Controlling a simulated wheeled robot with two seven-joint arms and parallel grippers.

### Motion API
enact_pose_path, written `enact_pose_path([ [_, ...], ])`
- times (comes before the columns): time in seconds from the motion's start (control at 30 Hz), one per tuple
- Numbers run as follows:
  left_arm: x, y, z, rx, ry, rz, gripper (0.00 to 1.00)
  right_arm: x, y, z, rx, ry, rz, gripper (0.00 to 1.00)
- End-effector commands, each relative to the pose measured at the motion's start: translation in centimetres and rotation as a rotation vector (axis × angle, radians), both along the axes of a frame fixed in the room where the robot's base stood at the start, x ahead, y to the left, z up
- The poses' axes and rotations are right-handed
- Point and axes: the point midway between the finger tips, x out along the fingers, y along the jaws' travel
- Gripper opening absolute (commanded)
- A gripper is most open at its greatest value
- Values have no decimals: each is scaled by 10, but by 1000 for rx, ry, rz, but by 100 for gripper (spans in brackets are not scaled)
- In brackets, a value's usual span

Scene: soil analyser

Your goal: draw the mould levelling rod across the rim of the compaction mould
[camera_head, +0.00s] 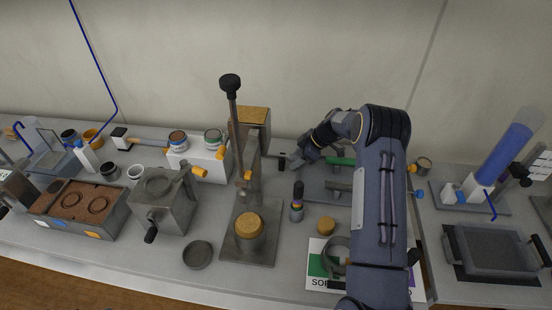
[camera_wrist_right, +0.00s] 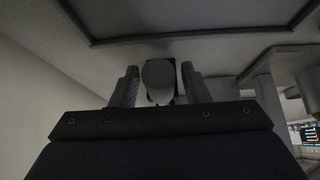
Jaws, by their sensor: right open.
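A short cylinder filled with tan soil, which looks like the compaction mould (camera_head: 249,232), stands on the metal base plate (camera_head: 238,254) of the upright press. I cannot pick out the levelling rod with certainty. A bar with a green grip (camera_head: 341,161) lies on the grey rack right of the press, partly near my arm. My right gripper (camera_head: 291,161) is behind and right of the mould, beside the press column and apart from the mould. In the right wrist view its fingers (camera_wrist_right: 158,86) are open, with a rounded pale grey thing (camera_wrist_right: 158,78) between them. My left gripper is out of view.
The press column with its black-knobbed lever (camera_head: 230,84) rises close left of my right gripper. A dark round dish (camera_head: 198,254) and a small dark bottle (camera_head: 297,203) stand near the base plate. A grey ring (camera_head: 334,262) sits on the printed card beside my forearm.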

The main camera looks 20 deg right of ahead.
Motion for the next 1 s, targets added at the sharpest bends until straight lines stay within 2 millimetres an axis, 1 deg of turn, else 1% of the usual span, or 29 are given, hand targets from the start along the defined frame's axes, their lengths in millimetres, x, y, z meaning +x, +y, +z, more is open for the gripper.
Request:
enact_pose_path([
  [0.1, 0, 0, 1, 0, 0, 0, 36, 0, 0, 1, 0, 0, 0, 40],
  [0.4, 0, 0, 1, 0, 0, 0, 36, 0, 0, 0, 0, 0, 0, 1],
  [0.43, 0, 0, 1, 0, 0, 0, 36, 0, 0, 0, 0, 0, 0, 0],
  [0.63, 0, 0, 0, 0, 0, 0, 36, 0, 0, 2, 0, -1, -1, 0],
  [1.0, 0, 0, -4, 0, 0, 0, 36, 0, 0, 12, 0, -2, 0, 0],
])
